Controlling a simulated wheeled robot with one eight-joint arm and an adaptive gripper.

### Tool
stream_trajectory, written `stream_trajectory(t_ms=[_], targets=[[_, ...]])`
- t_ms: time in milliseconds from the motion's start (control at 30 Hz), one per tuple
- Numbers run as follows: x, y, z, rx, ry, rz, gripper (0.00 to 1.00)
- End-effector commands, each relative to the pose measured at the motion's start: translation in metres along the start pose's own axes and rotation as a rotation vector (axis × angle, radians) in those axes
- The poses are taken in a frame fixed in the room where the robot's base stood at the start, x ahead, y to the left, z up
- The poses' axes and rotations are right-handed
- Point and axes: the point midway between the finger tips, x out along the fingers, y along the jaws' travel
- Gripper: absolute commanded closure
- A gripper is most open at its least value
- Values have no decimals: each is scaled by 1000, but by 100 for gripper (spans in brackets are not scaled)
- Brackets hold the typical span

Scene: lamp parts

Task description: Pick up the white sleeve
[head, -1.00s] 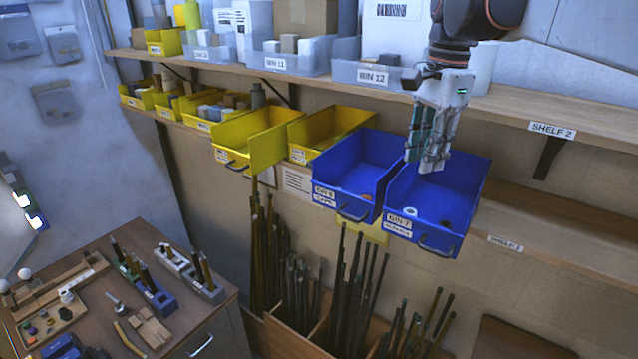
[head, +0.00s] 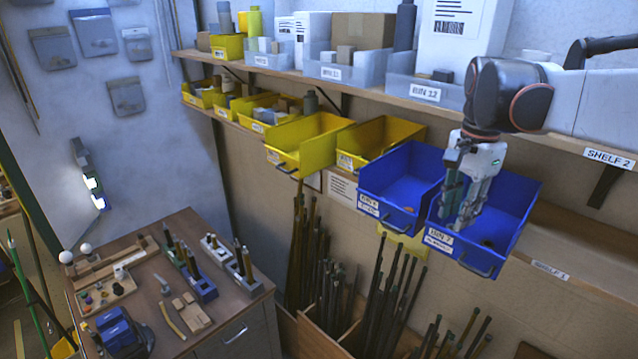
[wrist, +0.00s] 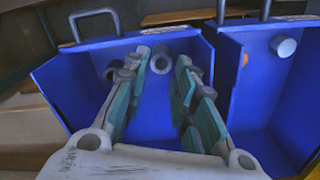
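My gripper (head: 463,222) reaches down into the blue bin 7 (head: 520,195), fingers apart. In the head view the sleeve is hidden behind my fingers.
The neighbouring blue bin (head: 405,170) holds a grey cylinder (wrist: 284,46) and an orange piece (wrist: 245,60). The bin walls stand close around my gripper. Shelf 2 (head: 560,140) runs above. Rods (head: 385,300) stand below the bins.

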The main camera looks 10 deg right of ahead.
Motion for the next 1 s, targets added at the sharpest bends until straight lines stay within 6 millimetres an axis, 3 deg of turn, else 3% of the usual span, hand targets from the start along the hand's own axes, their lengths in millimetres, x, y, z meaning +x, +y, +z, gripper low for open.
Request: stream_trajectory(t_ms=[400, 667, 800, 1000], targets=[[49, -2, -2, 1, 0, 0, 75], [52, -2, -1, 0, 0, 0, 75], [52, -2, -1, 0, 0, 0, 93], [52, -2, -1, 0, 0, 0, 93]])
